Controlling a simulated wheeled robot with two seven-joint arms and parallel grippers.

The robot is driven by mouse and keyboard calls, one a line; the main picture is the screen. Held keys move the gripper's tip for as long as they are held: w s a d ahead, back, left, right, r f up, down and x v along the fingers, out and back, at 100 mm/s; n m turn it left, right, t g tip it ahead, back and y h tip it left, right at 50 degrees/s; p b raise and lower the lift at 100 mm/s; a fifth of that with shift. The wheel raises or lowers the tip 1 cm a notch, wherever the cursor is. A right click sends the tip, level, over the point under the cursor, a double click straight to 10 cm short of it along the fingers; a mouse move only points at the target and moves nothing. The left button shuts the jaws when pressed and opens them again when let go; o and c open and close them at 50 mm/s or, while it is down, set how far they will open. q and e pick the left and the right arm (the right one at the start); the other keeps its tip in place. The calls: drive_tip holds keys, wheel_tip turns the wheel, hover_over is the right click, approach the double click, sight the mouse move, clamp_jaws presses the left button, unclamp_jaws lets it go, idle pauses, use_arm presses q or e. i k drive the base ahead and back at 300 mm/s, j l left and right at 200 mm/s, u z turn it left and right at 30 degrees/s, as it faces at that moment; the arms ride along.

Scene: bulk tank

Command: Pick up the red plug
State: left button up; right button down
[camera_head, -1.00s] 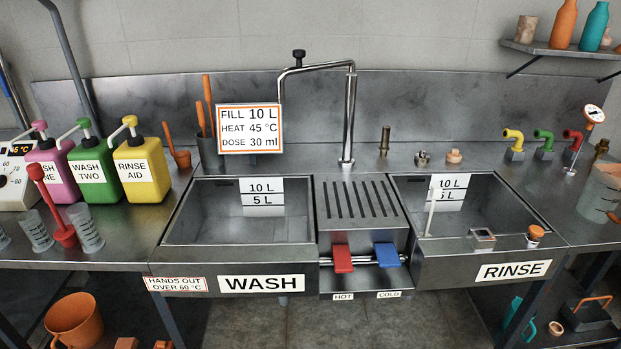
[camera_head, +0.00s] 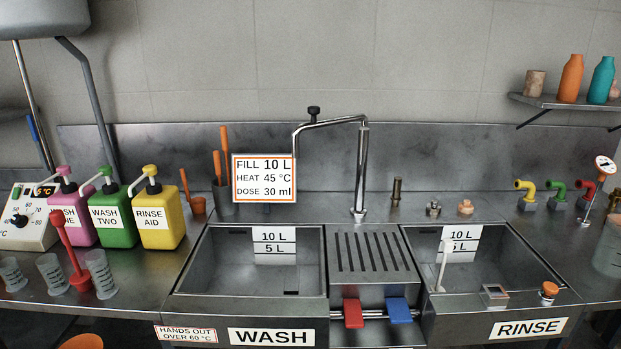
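A red long-handled piece, which looks like the red plug (camera_head: 80,281), stands on the steel counter at the left. It has a wide base, a thin stem and a rounded grip at the top, and it appears tilted to the left in the picture. Neither of my grippers is in view.
Pink (camera_head: 75,213), green (camera_head: 112,220) and yellow (camera_head: 161,215) pump bottles stand behind it. A temperature control box (camera_head: 25,230) is at far left. The wash basin (camera_head: 250,260) is to the right, the rinse basin (camera_head: 490,255) further right. Counter between cups and wash basin is clear.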

sight(83, 281)
drive_tip(key=u, duration=1.4)
